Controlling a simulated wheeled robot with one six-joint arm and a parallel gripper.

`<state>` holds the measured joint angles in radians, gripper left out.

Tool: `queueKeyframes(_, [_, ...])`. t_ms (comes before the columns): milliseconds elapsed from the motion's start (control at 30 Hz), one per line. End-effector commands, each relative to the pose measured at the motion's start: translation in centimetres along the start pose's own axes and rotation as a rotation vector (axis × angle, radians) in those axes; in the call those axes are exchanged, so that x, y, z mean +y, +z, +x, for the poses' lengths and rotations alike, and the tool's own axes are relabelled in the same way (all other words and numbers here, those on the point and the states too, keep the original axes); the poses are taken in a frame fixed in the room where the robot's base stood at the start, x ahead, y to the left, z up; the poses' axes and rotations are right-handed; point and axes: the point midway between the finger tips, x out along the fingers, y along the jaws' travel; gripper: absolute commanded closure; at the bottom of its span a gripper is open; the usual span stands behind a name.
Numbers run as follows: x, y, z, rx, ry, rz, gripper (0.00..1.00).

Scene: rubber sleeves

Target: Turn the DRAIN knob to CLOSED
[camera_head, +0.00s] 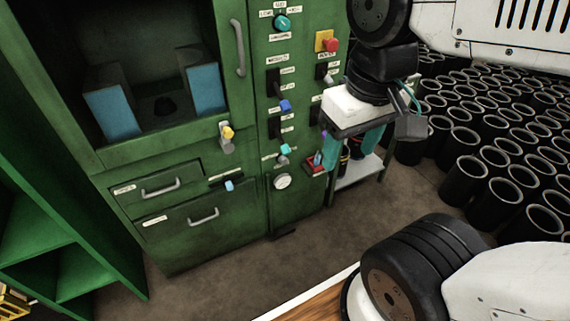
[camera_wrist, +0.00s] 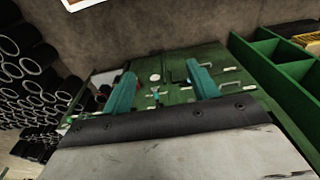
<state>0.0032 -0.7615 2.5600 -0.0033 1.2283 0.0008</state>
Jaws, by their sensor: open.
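The green machine's control panel (camera_head: 262,75) carries several coloured knobs. The labels are too small to read, so I cannot tell which knob is DRAIN or how it is set. There is a teal knob (camera_head: 282,22) at the top, a blue one (camera_head: 285,106) in the middle, a cyan one (camera_head: 285,149) lower down and a light blue one (camera_head: 229,186) by the drawers. My gripper (camera_head: 352,146) has teal fingers, spread and empty, in front and to the right of the panel. In the wrist view, my gripper (camera_wrist: 163,88) shows the panel (camera_wrist: 180,95) beyond its fingers, apart from them.
A yellow knob (camera_head: 228,133) sits below the machine's opening. A red button (camera_head: 330,45) and a round white gauge (camera_head: 282,182) are on the panel. Many black sleeves (camera_head: 466,178) stand at the right. A small shelf (camera_head: 360,172) is behind my gripper. The floor before the machine is clear.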

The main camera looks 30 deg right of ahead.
Motion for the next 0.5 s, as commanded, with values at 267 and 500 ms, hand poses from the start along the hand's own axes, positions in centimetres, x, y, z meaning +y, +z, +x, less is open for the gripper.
queueKeyframes(267, [0.9,-1.2,3.3,-0.177,0.001,0.045,0.41])
queueKeyframes(500, [2.8,-5.4,8.2,-0.337,0.011,0.087,0.41])
